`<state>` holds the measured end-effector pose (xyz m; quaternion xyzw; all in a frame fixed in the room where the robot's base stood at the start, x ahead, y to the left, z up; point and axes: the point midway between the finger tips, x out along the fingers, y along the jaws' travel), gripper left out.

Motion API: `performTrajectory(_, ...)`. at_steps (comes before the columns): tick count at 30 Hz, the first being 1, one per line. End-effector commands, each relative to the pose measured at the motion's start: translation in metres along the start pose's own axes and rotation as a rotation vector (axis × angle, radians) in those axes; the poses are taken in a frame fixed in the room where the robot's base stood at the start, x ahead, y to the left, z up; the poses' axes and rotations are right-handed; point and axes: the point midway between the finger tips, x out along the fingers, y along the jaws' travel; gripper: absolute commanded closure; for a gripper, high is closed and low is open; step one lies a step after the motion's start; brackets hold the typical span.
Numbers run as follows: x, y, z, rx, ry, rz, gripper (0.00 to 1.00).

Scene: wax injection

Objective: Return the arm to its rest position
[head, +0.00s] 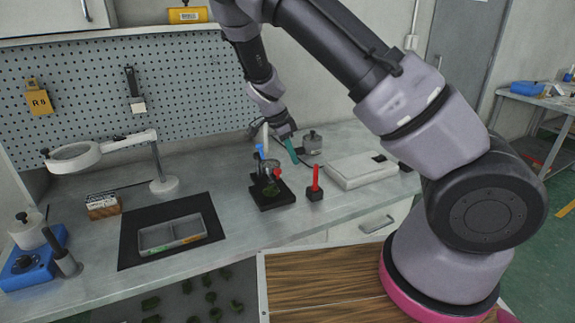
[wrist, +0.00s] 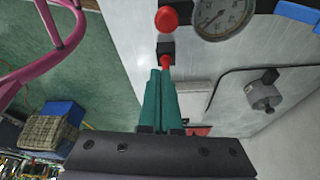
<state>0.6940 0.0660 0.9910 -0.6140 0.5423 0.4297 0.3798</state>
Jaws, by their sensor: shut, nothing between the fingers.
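My arm reaches from the right over the workbench (head: 225,215). My gripper (head: 295,159) hangs above the bench, with its teal fingers pointing down. It is near the back, behind a red-topped tool in a black block (head: 315,194) and right of a small black stand (head: 272,203) with a gauge and blue and red parts. In the wrist view, the teal fingers of my gripper (wrist: 161,73) are together with nothing between them. The red knob (wrist: 166,18) and gauge (wrist: 222,15) appear beyond the fingertips.
A white flat device (head: 352,173) and a grey metal canister (head: 312,144) stand close to my gripper. To the left are a black mat (head: 128,244) with a grey tray, a magnifier lamp (head: 163,184) and a blue machine (head: 22,270). A pegboard (head: 190,75) rises behind.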

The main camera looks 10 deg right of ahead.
Motion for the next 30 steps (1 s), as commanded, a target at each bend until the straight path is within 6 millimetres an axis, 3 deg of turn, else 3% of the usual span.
performTrajectory(9,-0.064,0.001,0.003,-0.004,-0.003,-0.004,1.00)
performTrajectory(17,-0.085,0.002,-0.001,-0.008,-0.014,0.002,1.00)
performTrajectory(23,-0.099,0.017,-0.031,-0.078,-0.166,0.026,1.00)
performTrajectory(30,-0.144,0.052,-0.084,-0.260,-0.413,-0.069,1.00)
